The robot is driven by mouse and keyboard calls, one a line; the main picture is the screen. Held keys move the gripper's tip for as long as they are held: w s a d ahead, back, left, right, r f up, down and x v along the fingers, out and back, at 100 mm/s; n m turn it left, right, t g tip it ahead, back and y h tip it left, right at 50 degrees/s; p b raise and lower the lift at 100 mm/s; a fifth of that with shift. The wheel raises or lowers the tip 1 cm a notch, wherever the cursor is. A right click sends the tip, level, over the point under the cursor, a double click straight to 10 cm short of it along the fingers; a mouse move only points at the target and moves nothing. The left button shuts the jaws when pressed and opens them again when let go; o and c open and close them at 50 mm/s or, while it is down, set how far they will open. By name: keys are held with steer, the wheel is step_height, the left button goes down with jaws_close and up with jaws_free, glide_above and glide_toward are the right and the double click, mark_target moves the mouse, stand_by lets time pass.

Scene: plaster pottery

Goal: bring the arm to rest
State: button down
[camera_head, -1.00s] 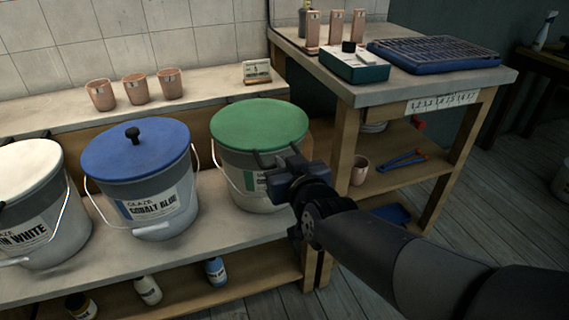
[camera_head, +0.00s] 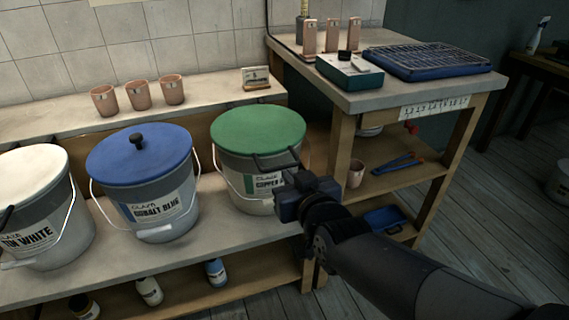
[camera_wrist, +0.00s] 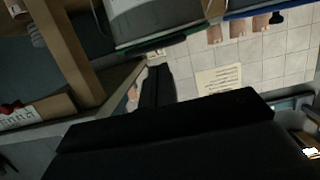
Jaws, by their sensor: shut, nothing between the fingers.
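My gripper (camera_head: 276,164) is at the end of my raised arm, in front of the green-lidded copper glaze bucket (camera_head: 262,135) in the head view. It is shut and holds nothing. Its fingers overlap the bucket's upper front in the picture; I cannot tell whether they touch it.
The blue-lidded cobalt bucket (camera_head: 140,158) and a white-lidded bucket (camera_head: 35,180) stand to the left on the bench. Pink cups (camera_head: 137,93) line the ledge behind. A workbench (camera_head: 372,100) with a dark blue rack (camera_head: 428,62) is at the right.

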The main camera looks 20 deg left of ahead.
mark_target(283, 166)
steer(key=shift+s+d+f, duration=0.4)
steer(key=shift+s+d, duration=0.05)
steer(key=shift+s, duration=0.15)
steer(key=shift+s+d+f, duration=0.35)
steer(key=shift+s+d, duration=0.05)
steer(key=shift+s, duration=0.25)
steer(key=shift+s+d+f, duration=0.4)
steer(key=shift+s+d, duration=0.05)
steer(key=shift+s, duration=0.15)
steer(key=shift+w, duration=0.1)
steer(key=w+a, duration=0.1)
steer(key=w, duration=0.1)
steer(key=w+a+r+b, duration=0.1)
steer(key=w+a, duration=0.1)
steer(key=w+a+r, duration=0.1)
steer(key=w+a, duration=0.1)
steer(key=w, duration=0.1)
steer(key=shift+a, duration=0.2)
steer(key=shift+f+b, duration=0.3)
steer(key=shift+f, duration=0.15)
steer(key=shift+f, duration=0.1)
